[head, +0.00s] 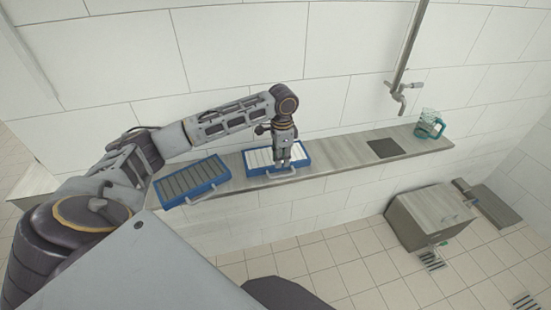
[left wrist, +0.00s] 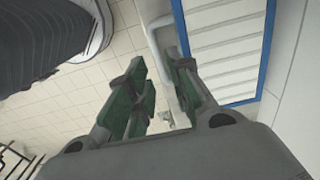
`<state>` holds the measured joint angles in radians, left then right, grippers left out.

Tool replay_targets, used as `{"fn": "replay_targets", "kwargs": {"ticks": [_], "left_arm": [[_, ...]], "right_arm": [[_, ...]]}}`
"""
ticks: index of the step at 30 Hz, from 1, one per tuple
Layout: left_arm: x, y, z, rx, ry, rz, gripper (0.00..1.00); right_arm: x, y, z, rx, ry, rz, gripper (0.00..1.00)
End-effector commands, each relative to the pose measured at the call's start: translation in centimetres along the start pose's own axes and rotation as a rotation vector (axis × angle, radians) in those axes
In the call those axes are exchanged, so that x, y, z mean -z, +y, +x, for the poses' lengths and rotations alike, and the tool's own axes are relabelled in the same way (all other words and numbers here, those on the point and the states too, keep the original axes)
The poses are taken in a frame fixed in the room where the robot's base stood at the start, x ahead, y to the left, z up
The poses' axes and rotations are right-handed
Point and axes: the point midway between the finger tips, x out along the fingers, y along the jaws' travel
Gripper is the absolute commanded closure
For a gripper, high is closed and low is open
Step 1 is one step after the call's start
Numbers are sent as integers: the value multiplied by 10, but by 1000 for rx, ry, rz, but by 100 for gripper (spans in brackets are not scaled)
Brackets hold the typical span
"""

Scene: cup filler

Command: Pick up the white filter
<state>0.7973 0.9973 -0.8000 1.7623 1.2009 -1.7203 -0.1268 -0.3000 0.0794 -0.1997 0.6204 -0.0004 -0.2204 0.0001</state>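The white filter (head: 262,158) has white slats in a blue frame and lies on the wall ledge, with a pale handle on its front edge. In the left wrist view the white filter (left wrist: 225,45) fills the upper right, and its handle (left wrist: 158,35) shows near the fingertips. My left gripper (head: 283,164) points down over the right part of the filter and hides some slats. In the left wrist view my left gripper (left wrist: 157,68) has its green-padded fingers apart, with nothing clearly held. Whether the fingers touch the handle I cannot tell. My right gripper is not in view.
A grey-slatted filter in a blue frame (head: 190,182) lies left on the ledge (head: 340,150). A dark square (head: 384,148) and a teal-handled clear jug (head: 430,124) are to the right. A tap (head: 400,92) hangs above. A grey box (head: 430,215) stands on the floor.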

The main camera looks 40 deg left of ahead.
Motion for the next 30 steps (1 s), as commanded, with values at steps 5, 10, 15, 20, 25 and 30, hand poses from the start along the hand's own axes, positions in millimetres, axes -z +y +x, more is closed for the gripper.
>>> {"fn": "replay_targets", "kwargs": {"ticks": [5, 10, 15, 20, 25, 30], "left_arm": [[0, 0, 20, -1, 0, 0, 79], [0, 0, 27, -1, 0, 0, 79], [0, 0, 28, 0, 1, 0, 79], [0, 0, 28, 0, 0, 0, 79], [2, 1, 36, 0, 0, 0, 79], [4, 3, 53, -1, -1, 0, 79]], "right_arm": [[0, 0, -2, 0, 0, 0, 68], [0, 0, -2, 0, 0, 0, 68], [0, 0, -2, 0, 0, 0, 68], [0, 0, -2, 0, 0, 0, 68], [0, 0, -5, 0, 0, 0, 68], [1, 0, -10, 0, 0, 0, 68]]}}
